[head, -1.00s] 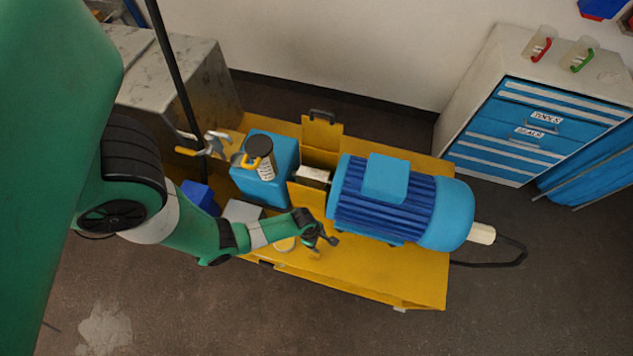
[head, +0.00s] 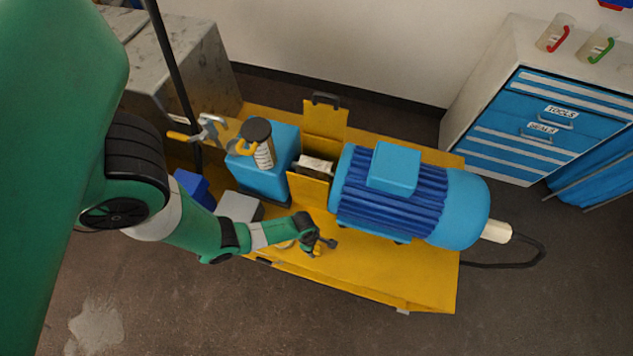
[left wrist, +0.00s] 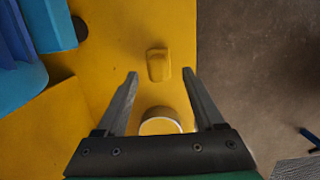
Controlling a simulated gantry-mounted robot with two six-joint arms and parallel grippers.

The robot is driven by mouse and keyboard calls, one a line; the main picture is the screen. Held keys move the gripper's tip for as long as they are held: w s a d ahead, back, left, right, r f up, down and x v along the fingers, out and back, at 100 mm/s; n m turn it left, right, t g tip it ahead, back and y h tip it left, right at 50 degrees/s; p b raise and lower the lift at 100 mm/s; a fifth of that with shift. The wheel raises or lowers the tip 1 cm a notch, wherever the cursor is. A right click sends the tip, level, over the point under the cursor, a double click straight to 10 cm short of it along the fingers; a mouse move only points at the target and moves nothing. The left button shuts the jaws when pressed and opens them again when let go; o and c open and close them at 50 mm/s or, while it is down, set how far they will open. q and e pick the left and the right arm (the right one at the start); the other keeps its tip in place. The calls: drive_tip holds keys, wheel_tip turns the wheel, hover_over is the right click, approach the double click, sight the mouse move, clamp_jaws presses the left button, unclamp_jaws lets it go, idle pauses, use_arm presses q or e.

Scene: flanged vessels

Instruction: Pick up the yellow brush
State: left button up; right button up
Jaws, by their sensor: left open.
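A small yellow block-like object (left wrist: 158,65), which looks like the yellow brush, lies on the yellow cart top (left wrist: 125,45) in the left wrist view. It also shows in the head view (head: 317,251), partly hidden by the gripper. Its bristles cannot be made out. My left gripper (left wrist: 160,73) is open, with its two fingers pointing toward the block and spread wider than it. In the head view my left gripper (head: 323,242) is low over the cart's front part. A round yellow-topped thing with a pale rim (left wrist: 160,122) shows between the fingers, nearer the palm.
A large blue motor (head: 400,205) stands on the cart right of my gripper. A blue box (head: 262,180) bearing a dark-lidded jar (head: 257,135) and a grey box (head: 238,207) stand behind my forearm. The cart's front right is clear. A tool cabinet (head: 530,120) stands behind right.

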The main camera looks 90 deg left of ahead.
sight(316, 247)
use_arm(q)
drive_tip(key=f, duration=0.1)
drive_tip(key=f+b, duration=0.1)
drive_tip(key=f, duration=0.2)
drive_tip(key=shift+w, duration=0.35)
use_arm(e)
wheel_tip(316, 247, down, 3)
drive_tip(key=shift+r, duration=0.2)
use_arm(q)
clamp_jaws()
